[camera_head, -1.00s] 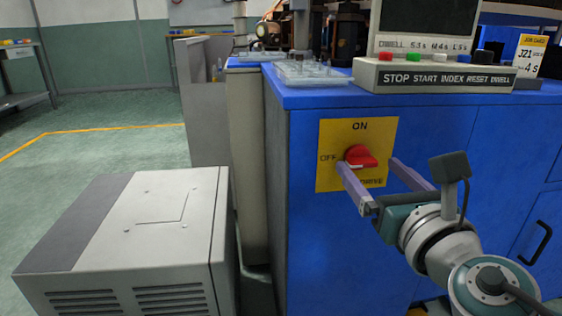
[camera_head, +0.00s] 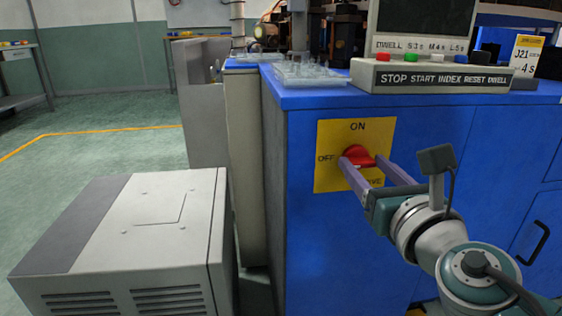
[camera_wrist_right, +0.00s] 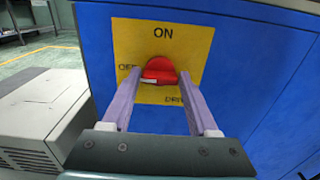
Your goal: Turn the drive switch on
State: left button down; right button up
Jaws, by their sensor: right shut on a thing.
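The drive switch is a red rotary knob (camera_head: 359,155) on a yellow plate (camera_head: 327,178) on the blue cabinet's front. The plate reads ON at the top and OFF at the left; the lower lettering is partly hidden by my fingers. In the right wrist view the red knob (camera_wrist_right: 159,70) has a white pointer mark toward its left, on the OFF side. My right gripper (camera_head: 361,163) is at the knob, with one purple finger on each side of it, shut on it. The fingers also show in the right wrist view (camera_wrist_right: 160,82). My left gripper is not in view.
A blue cabinet (camera_head: 430,150) carries a control box (camera_head: 440,77) with several coloured buttons and a clear tray (camera_head: 310,75) on top. A grey box unit (camera_head: 150,225) stands at the left front. The floor at far left is open.

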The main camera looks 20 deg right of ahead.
jog(key=c, duration=0.4)
jog(key=shift+m, duration=0.3)
jog(key=m+b, duration=0.1)
jog(key=m, duration=0.3)
jog(key=shift+f, duration=0.1)
jog(key=m+b, duration=0.1)
jog(key=m, duration=0.3)
jog(key=shift+d, duration=0.15)
jog(key=m+b, duration=0.1)
jog(key=m, duration=0.4)
jog(key=shift+f, duration=0.1)
jog(key=m, duration=0.3)
jog(key=shift+m, duration=0.8)
jog(key=o, duration=1.4)
